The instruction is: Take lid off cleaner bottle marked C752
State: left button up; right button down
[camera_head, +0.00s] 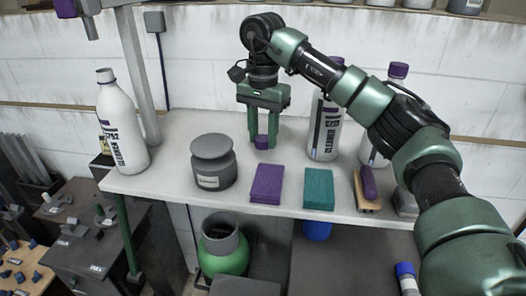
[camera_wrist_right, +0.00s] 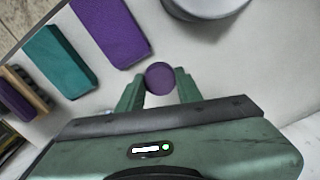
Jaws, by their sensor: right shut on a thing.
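My right gripper (camera_head: 263,140) is shut on a small purple lid (camera_head: 262,142), just above or on the white shelf; I cannot tell if it touches. The lid shows end-on between the fingers in the right wrist view (camera_wrist_right: 160,77). A white cleaner bottle (camera_head: 122,130) stands upright at the left, its dark-rimmed neck showing no purple lid. A second cleaner bottle (camera_head: 326,135) stands right of the gripper, its top partly hidden by my arm. A third bottle (camera_head: 374,150) with a purple lid (camera_head: 398,70) stands behind my arm. The code C752 is not legible on any bottle.
On the shelf (camera_head: 170,185) are a grey lidded tub (camera_head: 213,165), a purple sponge or cloth (camera_head: 267,184), a teal one (camera_head: 318,188) and a wooden brush (camera_head: 367,190). A green container (camera_head: 224,255) stands below. Bare shelf lies between the left bottle and the tub.

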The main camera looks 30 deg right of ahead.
jog(key=shift+s+f, duration=0.1)
jog(key=shift+f, duration=0.05)
jog(key=shift+s+f, duration=0.2)
jog(key=shift+f, duration=0.2)
notch_tip(320, 180, down, 3)
jog(key=shift+f+p, duration=0.15)
jog(key=shift+p, duration=0.5)
jog(key=shift+w+f, duration=0.15)
pick_arm(q)
jog(key=shift+s+r, duration=0.45)
jog(key=shift+r, duration=0.3)
pick_arm(e)
jog(key=c, duration=1.4)
grip_release()
jog(key=shift+f, duration=0.1)
jog(key=o, duration=0.5)
jog(key=shift+c, duration=0.2)
pick_arm(q)
jog(key=shift+w, duration=0.35)
